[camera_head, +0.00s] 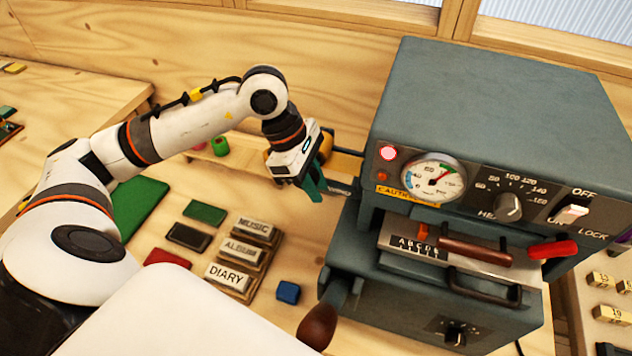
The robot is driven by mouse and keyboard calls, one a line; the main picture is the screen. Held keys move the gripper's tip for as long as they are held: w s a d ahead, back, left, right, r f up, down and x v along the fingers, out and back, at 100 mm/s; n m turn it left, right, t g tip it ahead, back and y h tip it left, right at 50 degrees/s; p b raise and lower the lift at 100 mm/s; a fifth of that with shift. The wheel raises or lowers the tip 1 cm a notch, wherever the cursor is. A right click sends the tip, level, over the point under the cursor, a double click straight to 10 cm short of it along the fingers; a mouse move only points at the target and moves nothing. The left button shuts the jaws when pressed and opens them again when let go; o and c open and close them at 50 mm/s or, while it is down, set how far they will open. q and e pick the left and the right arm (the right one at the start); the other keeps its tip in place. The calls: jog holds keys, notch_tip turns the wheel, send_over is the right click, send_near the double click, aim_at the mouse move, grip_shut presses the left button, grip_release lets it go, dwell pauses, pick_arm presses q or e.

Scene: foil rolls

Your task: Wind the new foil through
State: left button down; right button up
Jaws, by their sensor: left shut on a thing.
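The blue-grey hot-stamping machine (480,90) stands on the right of the bench, with a dial gauge, knobs and a red-handled lever on its front. A gold-yellow roll (327,146) shows at the machine's left side, partly hidden behind my left gripper; it looks like foil. My left gripper (341,190) is beside the machine's left side, its fingertips pointing right toward the gap below the upper housing. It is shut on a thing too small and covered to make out. The foil's path inside the machine is hidden. My right gripper is not in view.
Blocks labelled MUSIC, ALBUM and DIARY (228,277) lie left of the machine, with green, black and red pieces (166,259) and a small blue block (288,292). A green roll (220,146) stands behind. A wooden-knobbed lever (318,326) juts out at the machine's lower left.

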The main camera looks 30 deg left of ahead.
pick_arm(q)
jog(key=y, duration=0.3)
jog(key=shift+a+f+g, duration=0.15)
jog(key=shift+f+g, duration=0.05)
jog(key=shift+g, duration=0.2)
jog(key=shift+s+a+f+g+y, duration=0.1)
jog(key=shift+a+g+y, duration=0.1)
jog(key=shift+y, duration=0.65)
jog(key=shift+a+f+g+y, duration=0.1)
jog(key=shift+g+y, duration=0.1)
jog(key=shift+y, duration=0.65)
jog(key=c, duration=1.2)
grip_release()
jog(key=shift+s, duration=0.1)
jog(key=shift+c, duration=0.2)
jog(key=shift+r, duration=0.15)
